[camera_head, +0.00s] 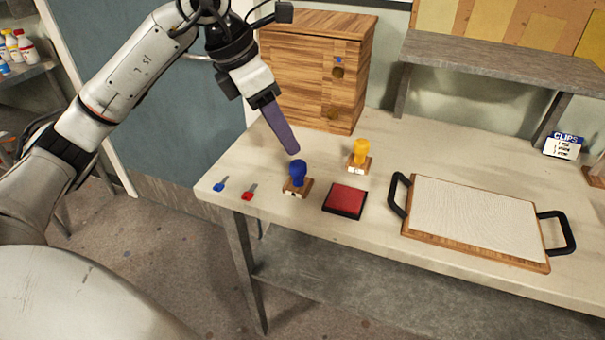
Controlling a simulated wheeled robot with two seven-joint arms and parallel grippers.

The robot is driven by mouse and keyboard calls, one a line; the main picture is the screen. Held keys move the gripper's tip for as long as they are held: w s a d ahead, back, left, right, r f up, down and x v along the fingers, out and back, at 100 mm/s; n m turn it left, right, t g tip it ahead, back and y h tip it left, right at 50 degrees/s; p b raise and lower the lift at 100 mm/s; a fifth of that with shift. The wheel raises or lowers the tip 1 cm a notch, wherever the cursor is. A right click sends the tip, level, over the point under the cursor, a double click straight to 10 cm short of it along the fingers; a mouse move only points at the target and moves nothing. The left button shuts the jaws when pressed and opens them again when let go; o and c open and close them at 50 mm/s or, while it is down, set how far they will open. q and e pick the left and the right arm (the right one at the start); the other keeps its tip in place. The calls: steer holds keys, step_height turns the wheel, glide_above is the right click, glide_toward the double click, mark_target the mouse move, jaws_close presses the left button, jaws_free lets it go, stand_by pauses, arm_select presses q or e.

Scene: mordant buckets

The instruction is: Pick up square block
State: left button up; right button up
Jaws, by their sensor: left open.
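A block with a blue knob handle and a squarish wooden base (297,186) stands upright near the left end of the table. A second block with a yellow handle and wooden base (359,158) stands behind it to the right. Which one is the square block I cannot tell for sure. My left gripper (291,151) points down just above the blue handle, its long purplish finger seen from the side, open with nothing seen in it. Whether it touches the handle is unclear. My right gripper is out of view.
A red ink pad (345,201) lies right of the blue-handled block. Small blue (220,184) and red (249,191) clips lie to its left. A board with black handles (408,231) is at the right. A wooden cabinet (291,78) and a grey shelf (480,67) stand behind.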

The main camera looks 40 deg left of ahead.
mark_target(297, 163)
arm_select(q)
steer(key=x, duration=0.6)
steer(key=p+x, duration=0.1)
steer(key=x, duration=0.2)
steer(key=shift+s+d+f, duration=0.2)
steer(key=shift+s+d, duration=0.1)
steer(key=shift+s, duration=0.05)
steer(key=shift+c, duration=0.4)
steer(key=c, duration=1.1)
